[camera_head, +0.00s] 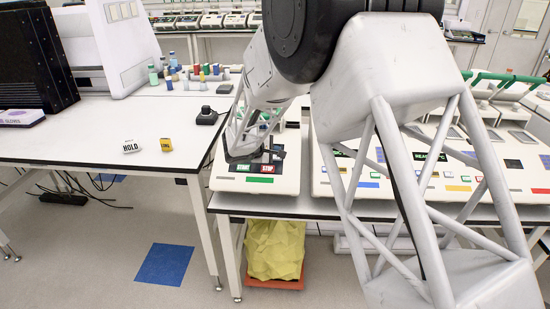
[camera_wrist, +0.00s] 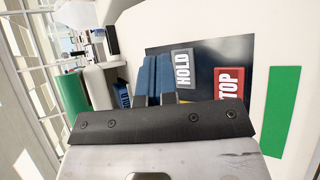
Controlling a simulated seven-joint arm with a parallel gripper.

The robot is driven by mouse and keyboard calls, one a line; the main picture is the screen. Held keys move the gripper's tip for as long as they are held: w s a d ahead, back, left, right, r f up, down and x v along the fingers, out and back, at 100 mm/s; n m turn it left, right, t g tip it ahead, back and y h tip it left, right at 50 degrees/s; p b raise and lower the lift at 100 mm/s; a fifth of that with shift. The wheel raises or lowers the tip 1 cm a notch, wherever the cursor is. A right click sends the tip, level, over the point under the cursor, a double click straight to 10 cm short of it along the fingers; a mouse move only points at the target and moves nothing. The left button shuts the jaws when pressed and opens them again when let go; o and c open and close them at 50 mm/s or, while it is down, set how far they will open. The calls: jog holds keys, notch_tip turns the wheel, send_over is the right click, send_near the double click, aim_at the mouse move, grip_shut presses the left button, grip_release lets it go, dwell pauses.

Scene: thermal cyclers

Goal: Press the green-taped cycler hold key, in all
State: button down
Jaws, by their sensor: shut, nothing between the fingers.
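The green-taped cycler (camera_head: 284,186) is a white unit at the front of the right bench. Its green tape (camera_head: 260,180) lies below a dark key panel; the tape also shows at the right of the wrist view (camera_wrist: 282,112). In the wrist view the grey HOLD key (camera_wrist: 183,68) sits on the dark panel, left of the red STOP key (camera_wrist: 229,84). STOP also shows in the head view (camera_head: 271,171). My gripper (camera_wrist: 155,62) is shut and empty, its blue fingertips just left of HOLD. I cannot tell whether they touch the panel. My gripper hides HOLD in the head view.
A loose HOLD label (camera_head: 131,147) and a yellow label (camera_head: 166,145) lie on the left table. A black device (camera_head: 207,116) stands near that table's right edge.

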jog(key=shift+w+f, duration=0.3)
jog(key=shift+f, duration=0.3)
jog(key=shift+w+f, duration=0.3)
jog(key=shift+f, duration=0.35)
dwell(2.9)
jog(key=shift+s+r, duration=0.1)
jog(key=shift+r, duration=0.05)
jog(key=shift+s+r, duration=0.25)
jog(key=shift+r, duration=0.25)
dwell(0.4)
jog(key=r, duration=0.1)
jog(key=s+r, duration=0.1)
jog(key=r, duration=0.1)
jog(key=s+r, duration=0.1)
jog(key=shift+r, duration=0.3)
dwell(0.8)
